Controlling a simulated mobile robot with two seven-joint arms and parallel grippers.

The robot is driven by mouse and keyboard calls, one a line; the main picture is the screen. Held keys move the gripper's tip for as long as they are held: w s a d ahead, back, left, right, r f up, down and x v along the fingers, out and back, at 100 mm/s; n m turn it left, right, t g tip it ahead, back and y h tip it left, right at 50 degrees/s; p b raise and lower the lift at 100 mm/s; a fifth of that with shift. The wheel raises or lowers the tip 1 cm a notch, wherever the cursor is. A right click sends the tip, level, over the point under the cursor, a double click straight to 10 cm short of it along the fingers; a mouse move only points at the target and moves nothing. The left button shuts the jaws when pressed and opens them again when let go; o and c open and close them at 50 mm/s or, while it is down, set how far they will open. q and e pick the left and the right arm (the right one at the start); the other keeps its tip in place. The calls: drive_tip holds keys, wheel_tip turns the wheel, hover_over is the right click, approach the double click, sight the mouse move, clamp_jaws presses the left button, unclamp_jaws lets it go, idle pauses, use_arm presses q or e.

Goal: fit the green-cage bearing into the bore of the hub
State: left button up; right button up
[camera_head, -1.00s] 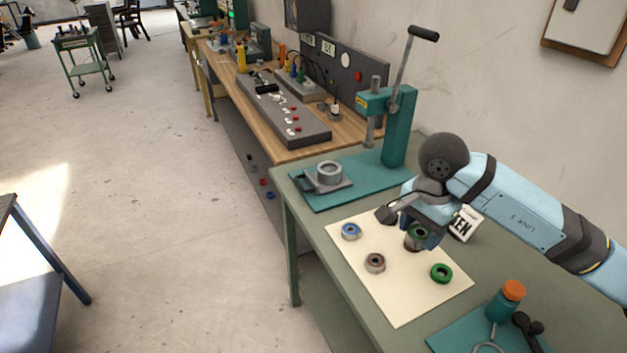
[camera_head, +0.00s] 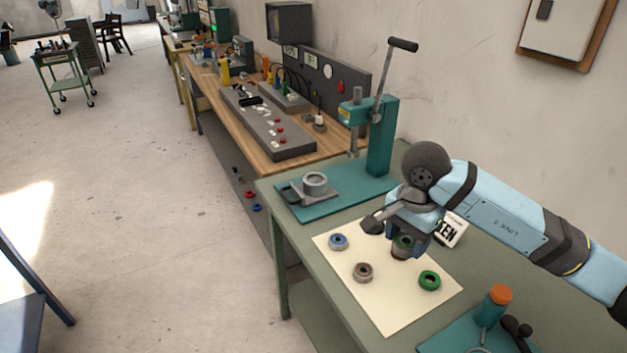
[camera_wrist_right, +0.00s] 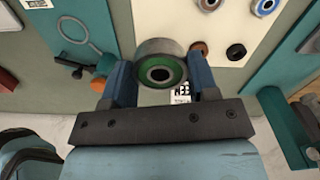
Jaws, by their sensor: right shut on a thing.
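The green-cage bearing (camera_wrist_right: 163,72) sits between the two fingers of my right gripper (camera_wrist_right: 161,82) in the right wrist view. It has a grey outer ring, a green face and a dark centre. In the head view my right gripper (camera_head: 404,244) is shut on this bearing over the cream sheet; whether it is clear of the sheet I cannot tell. The hub (camera_head: 315,184) is a grey ring on a grey fixture on the teal mat, left of and behind the gripper. My left gripper is not in view.
The cream sheet (camera_head: 385,310) also holds a blue ring (camera_head: 338,241), a brownish ring (camera_head: 362,272) and a green ring (camera_head: 429,281). A teal lever press (camera_head: 380,140) stands behind the hub.

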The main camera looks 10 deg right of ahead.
drive_tip(key=shift+s+r+n+p, duration=0.15)
drive_tip(key=shift+n+p, duration=0.3)
drive_tip(key=shift+n, duration=0.15)
drive_tip(key=n+p, duration=0.1)
drive_tip(key=n, duration=0.1)
drive_tip(key=s+n+p, duration=0.1)
drive_tip(key=n, duration=0.1)
drive_tip(key=s+n+p, duration=0.1)
drive_tip(key=n+p, duration=0.1)
drive_tip(key=n, duration=0.1)
drive_tip(key=shift+a, duration=0.35)
drive_tip(key=n, duration=0.1)
drive_tip(key=s+f+n+p, duration=0.1)
drive_tip(key=n, duration=0.1)
drive_tip(key=shift+s+a+n, duration=0.1)
drive_tip(key=shift+n, duration=0.2)
